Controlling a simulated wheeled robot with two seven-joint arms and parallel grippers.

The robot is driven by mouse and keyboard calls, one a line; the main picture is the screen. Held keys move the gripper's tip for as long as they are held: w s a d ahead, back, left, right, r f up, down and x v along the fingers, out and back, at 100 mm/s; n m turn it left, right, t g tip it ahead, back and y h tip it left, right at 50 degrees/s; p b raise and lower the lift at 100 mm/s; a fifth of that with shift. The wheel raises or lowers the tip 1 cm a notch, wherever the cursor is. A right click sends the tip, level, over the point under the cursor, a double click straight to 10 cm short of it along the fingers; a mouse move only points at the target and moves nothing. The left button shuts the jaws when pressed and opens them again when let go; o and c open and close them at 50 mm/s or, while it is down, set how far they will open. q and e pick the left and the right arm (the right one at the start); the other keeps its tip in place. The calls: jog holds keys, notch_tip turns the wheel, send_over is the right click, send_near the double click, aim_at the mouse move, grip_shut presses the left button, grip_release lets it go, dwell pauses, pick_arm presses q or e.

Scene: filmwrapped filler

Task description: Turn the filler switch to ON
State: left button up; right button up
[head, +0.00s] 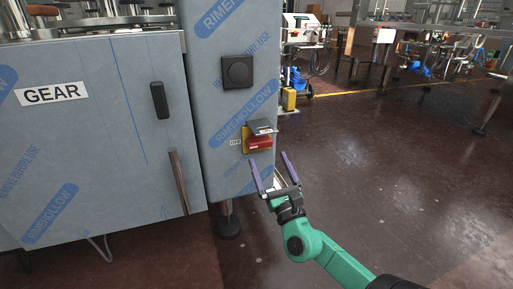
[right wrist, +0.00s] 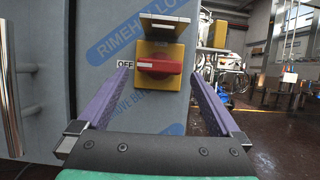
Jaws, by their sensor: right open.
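The filler switch (head: 259,143) is a red rotary handle on a yellow plate, low on the film-wrapped grey cabinet's narrow face. In the right wrist view the red handle (right wrist: 159,66) lies horizontal, with its white mark toward the OFF label (right wrist: 125,63) on its left. A grey flap (right wrist: 163,22) juts out above it. My right gripper (head: 269,170) is open and empty, with its purple fingers pointing at the switch from just below and in front. In the right wrist view the fingers stand on either side of the handle, apart from it. My left gripper is not in view.
A GEAR-labelled door (head: 95,140) with a black latch (head: 159,99) is at left. Open dark floor (head: 400,170) lies to the right; carts and machines stand at the back.

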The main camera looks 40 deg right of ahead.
aim_at(262, 144)
jog(key=x, duration=0.7)
jog(key=shift+f, duration=0.15)
jog(key=c, duration=1)
